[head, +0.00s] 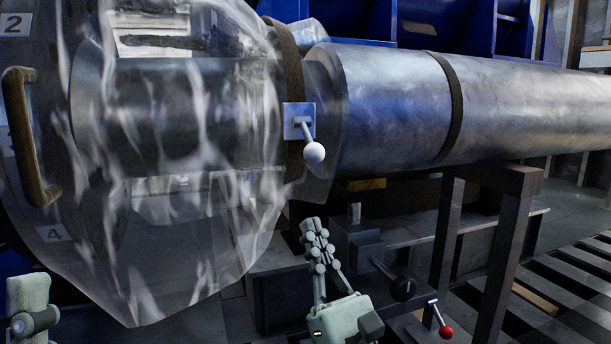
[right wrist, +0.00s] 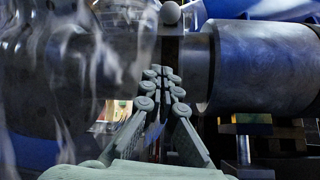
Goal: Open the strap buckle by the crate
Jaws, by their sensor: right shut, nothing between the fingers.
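The strap buckle is a pale metal plate (head: 297,121) with a short lever ending in a white ball (head: 314,153). It sits on a dark strap (head: 289,65) around the large metal cylinder, and its lever points downward. My right gripper (head: 314,226) is shut and empty, pointing up below the ball and apart from it. I cannot make out a crate for certain.
Clear crumpled plastic sheeting (head: 190,230) hangs left of the buckle, close to it. A second strap (head: 452,105) circles the cylinder (head: 530,100) farther right. A dark stand (head: 507,240), a black knob (head: 403,288) and a red-knobbed lever (head: 445,331) are right of my right gripper.

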